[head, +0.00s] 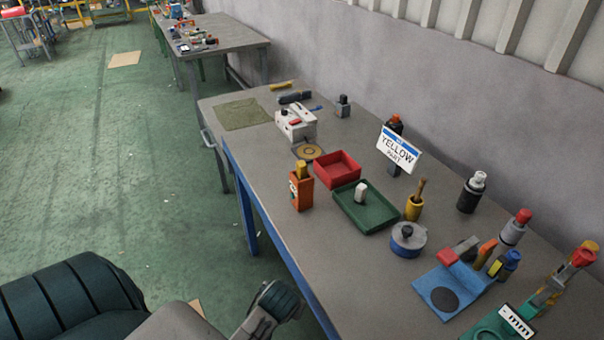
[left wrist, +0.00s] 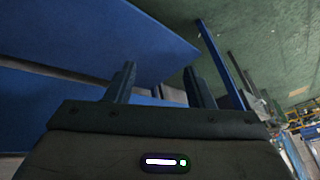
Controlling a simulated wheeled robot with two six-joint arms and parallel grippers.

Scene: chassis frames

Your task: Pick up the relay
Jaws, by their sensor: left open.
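I cannot tell for sure which object is the relay. A small white block (head: 361,193) stands in a green tray (head: 378,218) on the workbench. An orange block with a yellow top (head: 301,188) stands near the bench's front edge, left of the tray. My left gripper (left wrist: 160,76) is open, with nothing between its fingers in the left wrist view. It points at blue panels and the green floor there, with no small part in sight. In the head view my left arm is low at the bottom, short of the bench. My right gripper is not in view.
A red tray (head: 337,170) touches or nearly touches the green one. The bench top's far left has a free strip.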

